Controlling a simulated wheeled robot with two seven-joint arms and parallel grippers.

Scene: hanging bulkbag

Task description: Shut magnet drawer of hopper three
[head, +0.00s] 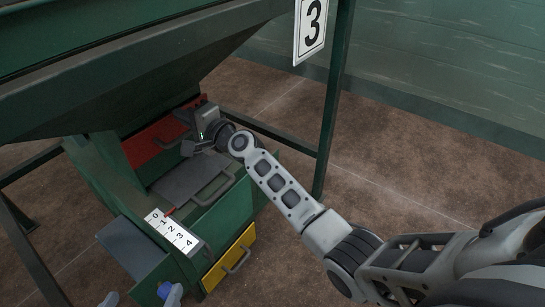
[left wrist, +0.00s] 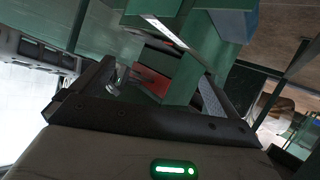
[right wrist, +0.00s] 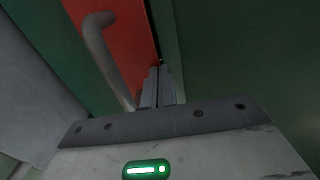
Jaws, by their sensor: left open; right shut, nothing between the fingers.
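The hopper (head: 150,60) carries a sign (head: 311,28) with a 3. Its green cabinet has a red drawer front (head: 150,147) with a bar handle, a grey panel (head: 190,180) with a handle below it, and a yellow front (head: 232,262) lowest. No label shows which is the magnet drawer. My right gripper (head: 203,138) is shut and empty by the red front. In the right wrist view its fingertips (right wrist: 158,84) are at the red front's edge, beside the handle (right wrist: 107,60); contact is unclear. My left gripper (head: 140,296) is open and empty, low in front of the cabinet.
A white scale (head: 174,231) numbered 0 to 4 with a red pointer sits on the cabinet. A green post (head: 334,110) stands to the right of the hopper, beside my right arm. Brown floor (head: 400,160) lies open at right.

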